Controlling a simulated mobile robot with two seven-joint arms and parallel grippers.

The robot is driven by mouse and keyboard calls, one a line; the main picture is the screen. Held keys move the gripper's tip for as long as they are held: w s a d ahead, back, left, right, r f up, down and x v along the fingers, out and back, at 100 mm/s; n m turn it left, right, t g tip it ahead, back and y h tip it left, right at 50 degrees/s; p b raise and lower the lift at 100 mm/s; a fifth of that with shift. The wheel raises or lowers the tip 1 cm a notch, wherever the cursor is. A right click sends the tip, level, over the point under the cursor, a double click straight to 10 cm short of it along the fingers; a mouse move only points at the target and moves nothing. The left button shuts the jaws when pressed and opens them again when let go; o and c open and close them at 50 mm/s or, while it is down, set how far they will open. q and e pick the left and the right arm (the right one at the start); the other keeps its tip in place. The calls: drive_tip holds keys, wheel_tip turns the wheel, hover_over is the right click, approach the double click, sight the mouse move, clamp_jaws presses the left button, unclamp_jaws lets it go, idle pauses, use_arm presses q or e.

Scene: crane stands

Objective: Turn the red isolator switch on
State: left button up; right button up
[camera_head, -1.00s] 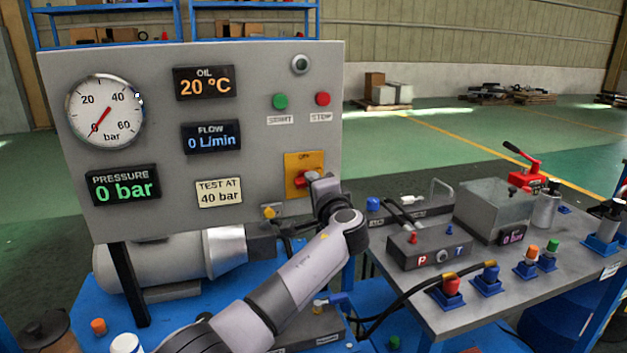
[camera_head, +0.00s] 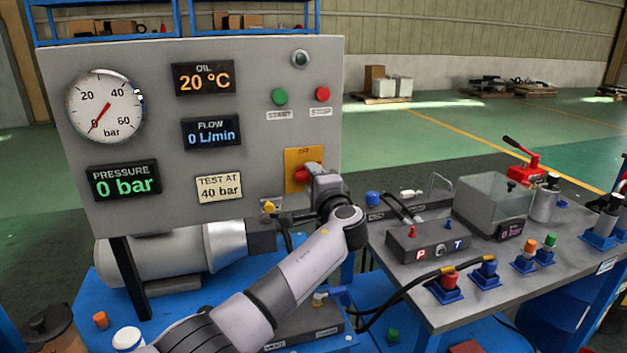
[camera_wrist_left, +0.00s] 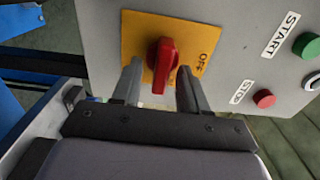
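The red isolator switch (camera_head: 301,174) sits on a yellow plate (camera_head: 291,157) at the lower right of the grey control panel (camera_head: 255,150). In the left wrist view the red knob (camera_wrist_left: 163,67) lies lengthwise between my fingers, and the word OFF stands on the plate (camera_wrist_left: 197,40) to its right. My left gripper (camera_head: 310,171) is in front of the switch and partly hides it. In the wrist view the left gripper (camera_wrist_left: 158,78) is open, one finger on each side of the knob's near end, with visible gaps. My right gripper is not in view.
A green START button (camera_head: 280,97) and a red STOP button (camera_head: 322,94) are on the panel above the switch. A bench (camera_head: 425,300) with a valve block, hoses and colored couplings stands at the right. A gauge (camera_head: 105,106) reads near zero.

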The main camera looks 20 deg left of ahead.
use_arm(q)
drive_tip(key=shift+s+d, duration=0.1)
drive_tip(key=v, duration=0.7)
idle(0.5)
drive_tip(key=s+f+n+g+h, duration=0.15)
drive_tip(key=s+f+h, duration=0.35)
drive_tip(key=f, duration=0.8)
drive_tip(key=s+f+g+h, duration=0.25)
drive_tip(key=s+f, duration=0.45)
drive_tip(key=f, duration=0.6)
drive_tip(key=s+a+f+n+h, duration=0.1)
drive_tip(key=s+f+n, duration=0.1)
drive_tip(key=s, duration=0.6)
drive_tip(key=s+a+f+n+h, duration=0.2)
drive_tip(key=s+f+n, duration=0.1)
drive_tip(key=s, duration=0.5)
drive_tip(key=s+a+f+n+h+p, duration=0.1)
drive_tip(key=s+f+n, duration=0.1)
drive_tip(key=s, duration=0.6)
drive_tip(key=shift+a+f+h, duration=0.25)
drive_tip(key=shift+f+h, duration=0.05)
drive_tip(key=shift+h, duration=0.05)
drive_tip(key=shift+s+n, duration=0.1)
drive_tip(key=shift+n, duration=0.15)
